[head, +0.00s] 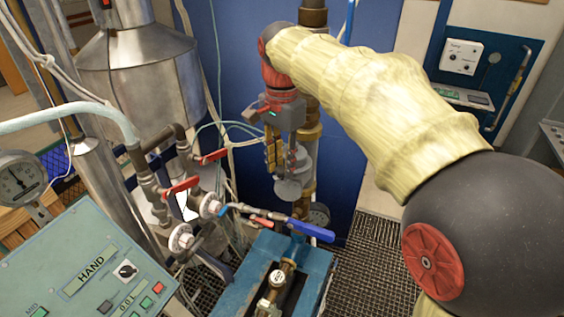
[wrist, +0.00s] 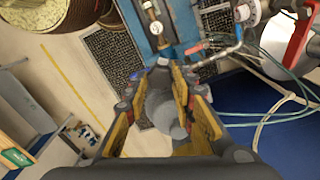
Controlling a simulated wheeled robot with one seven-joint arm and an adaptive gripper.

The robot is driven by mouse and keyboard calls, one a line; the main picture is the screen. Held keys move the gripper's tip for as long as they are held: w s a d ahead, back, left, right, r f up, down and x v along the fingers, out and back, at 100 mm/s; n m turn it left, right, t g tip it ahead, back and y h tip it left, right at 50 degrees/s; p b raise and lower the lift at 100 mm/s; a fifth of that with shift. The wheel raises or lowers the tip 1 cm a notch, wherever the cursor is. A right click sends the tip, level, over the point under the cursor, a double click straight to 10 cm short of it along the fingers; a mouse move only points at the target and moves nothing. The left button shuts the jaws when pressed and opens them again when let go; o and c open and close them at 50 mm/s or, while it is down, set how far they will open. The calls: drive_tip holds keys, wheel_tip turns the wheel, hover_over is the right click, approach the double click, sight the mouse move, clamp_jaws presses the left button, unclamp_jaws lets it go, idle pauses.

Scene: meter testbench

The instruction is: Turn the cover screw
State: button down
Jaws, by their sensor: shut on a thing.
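My gripper (head: 275,170) points down beside the vertical brass pipe, its yellow fingers closed in on a grey metal fitting (head: 298,160). A round grey disc (head: 288,189) shows just under the fingertips. In the wrist view, my gripper (wrist: 160,78) has one yellow finger on each side of grey round metal (wrist: 163,110). The gripper is shut on a grey part there, which I take to be the cover screw. Its exact outline and the contact are mostly hidden by the fingers.
A blue bench (head: 312,262) with a brass fitting and a blue-handled valve (head: 311,231) stands below. Red-handled valves (head: 181,188) and loose hoses crowd the left. A green control panel (head: 85,265) is front left. A dark floor grating (head: 375,265) lies right of the bench.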

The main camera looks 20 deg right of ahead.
sight(282, 169)
drive_tip(key=n+p, duration=0.1)
drive_tip(key=n, duration=0.2)
drive_tip(key=shift+n, duration=0.4)
drive_tip(key=c, duration=1.5)
unclamp_jaws()
wheel_tip(282, 169, up, 12)
drive_tip(key=shift+f, duration=0.1)
